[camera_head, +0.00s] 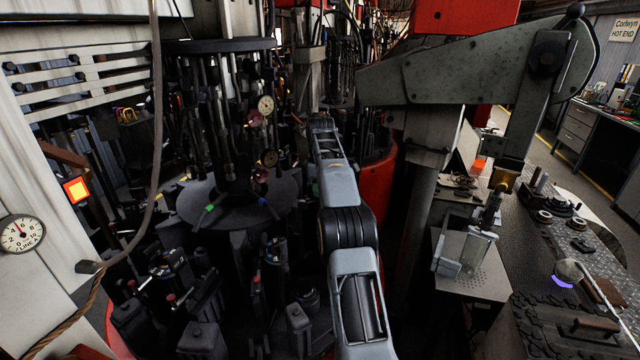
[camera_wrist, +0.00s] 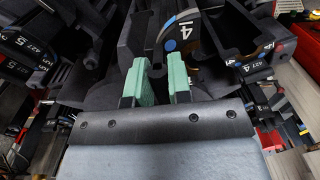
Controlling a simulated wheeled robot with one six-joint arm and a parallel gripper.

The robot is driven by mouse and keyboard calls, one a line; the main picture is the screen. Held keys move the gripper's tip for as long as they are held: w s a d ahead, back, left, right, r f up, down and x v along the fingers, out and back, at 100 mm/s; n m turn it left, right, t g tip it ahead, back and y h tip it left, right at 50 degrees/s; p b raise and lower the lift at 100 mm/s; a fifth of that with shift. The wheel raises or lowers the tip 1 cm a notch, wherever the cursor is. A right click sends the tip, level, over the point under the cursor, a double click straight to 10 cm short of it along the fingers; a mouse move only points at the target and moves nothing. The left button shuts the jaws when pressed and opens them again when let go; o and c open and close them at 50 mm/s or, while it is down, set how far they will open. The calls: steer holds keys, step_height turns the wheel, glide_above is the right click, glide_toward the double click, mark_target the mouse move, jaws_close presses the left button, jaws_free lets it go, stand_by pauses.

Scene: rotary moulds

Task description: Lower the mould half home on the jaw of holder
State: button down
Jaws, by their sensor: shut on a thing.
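My gripper (camera_wrist: 160,85) has two green fingers, shut on a dark piece between them, which I take for the mould half (camera_wrist: 188,30). This half is dark grey and curved, with a white 4 and a blue dot on its end face. It sits at the top middle of the wrist view, just beyond the fingertips. Beside it on the right is an empty, dark, trough-shaped jaw of a holder (camera_wrist: 232,60). I cannot tell whether the half touches the jaw under it. In the head view, my arm reaches into the machine and hides the gripper and the half.
Dark holders with number tags stand close on the left (camera_wrist: 28,62) and right (camera_wrist: 258,70). In the head view, a round machine plate (camera_head: 240,205) and several holders lie left of my arm. A grey column (camera_head: 412,215) and a bench (camera_head: 575,265) stand to the right.

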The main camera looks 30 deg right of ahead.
steer(key=shift+s+a+b, duration=0.25)
steer(key=shift+s+b, duration=0.05)
steer(key=shift+s, duration=0.05)
step_height(320, 180, down, 2)
steer(key=shift+w+d+b, duration=0.15)
steer(key=shift+b, duration=0.35)
steer(key=shift+f+b, duration=0.55)
steer(key=shift+f, duration=0.55)
steer(key=shift+p, duration=0.4)
steer(key=shift+f+b, duration=0.4)
steer(key=shift+f, duration=1.2)
stand_by(3.2)
